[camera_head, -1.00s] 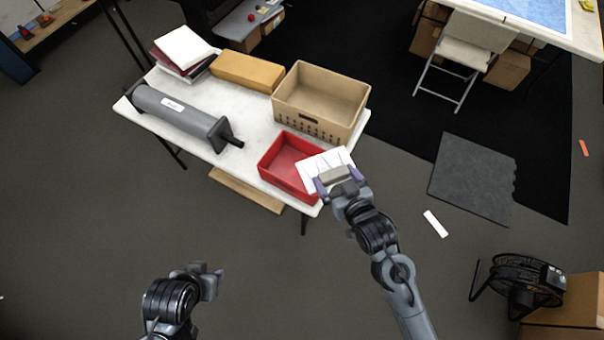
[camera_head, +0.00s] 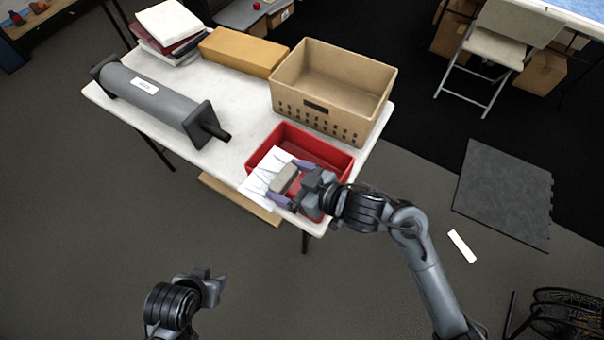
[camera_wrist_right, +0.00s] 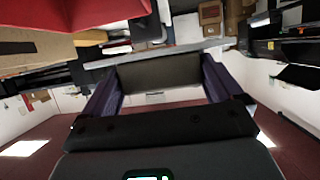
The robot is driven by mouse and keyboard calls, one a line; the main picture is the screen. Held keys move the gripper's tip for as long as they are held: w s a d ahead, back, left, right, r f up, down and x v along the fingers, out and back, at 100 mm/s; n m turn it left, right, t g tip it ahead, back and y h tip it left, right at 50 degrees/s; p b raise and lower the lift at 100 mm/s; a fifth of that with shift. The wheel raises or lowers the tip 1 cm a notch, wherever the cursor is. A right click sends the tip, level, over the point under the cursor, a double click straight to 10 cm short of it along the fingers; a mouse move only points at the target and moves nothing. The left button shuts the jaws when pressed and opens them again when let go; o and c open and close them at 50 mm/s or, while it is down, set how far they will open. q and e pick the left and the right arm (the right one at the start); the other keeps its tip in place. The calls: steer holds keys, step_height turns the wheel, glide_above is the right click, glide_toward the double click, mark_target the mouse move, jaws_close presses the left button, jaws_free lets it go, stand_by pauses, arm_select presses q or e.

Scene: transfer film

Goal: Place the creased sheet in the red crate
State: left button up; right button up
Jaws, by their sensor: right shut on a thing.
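The creased sheet (camera_head: 262,178), white with faint fold lines, is in my right gripper (camera_head: 290,182). The gripper is shut on a grey-brown block (camera_head: 284,178) at the sheet's edge. The block also fills the space between the fingers in the right wrist view (camera_wrist_right: 160,72). The red crate (camera_head: 318,147) stands at the table's near right corner. The sheet lies over the crate's left front part and reaches past its rim; whether it touches the rim I cannot tell. My left gripper (camera_head: 216,284) is low in the head view, away from the table, with its jaw gap unclear.
A tan perforated bin (camera_head: 325,110) stands directly behind the crate. A grey roller (camera_head: 150,95), a yellow-brown box (camera_head: 243,51) and stacked books (camera_head: 170,25) occupy the rest of the white table (camera_head: 225,155). A folding chair (camera_head: 500,50) stands at the far right.

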steer(key=shift+w+d+f+b, duration=0.65)
steer(key=shift+w+f+b, duration=0.2)
steer(key=shift+w+f, duration=0.95)
steer(key=shift+w+d+f+b, duration=0.6)
steer(key=shift+w+f+b, duration=0.2)
steer(key=shift+w+f, duration=1.05)
steer(key=shift+w+d+f+b, duration=0.65)
steer(key=shift+w+f+b, duration=0.2)
steer(key=shift+w+f, duration=0.95)
steer(key=shift+s+f, duration=0.1)
steer(key=shift+s, duration=0.05)
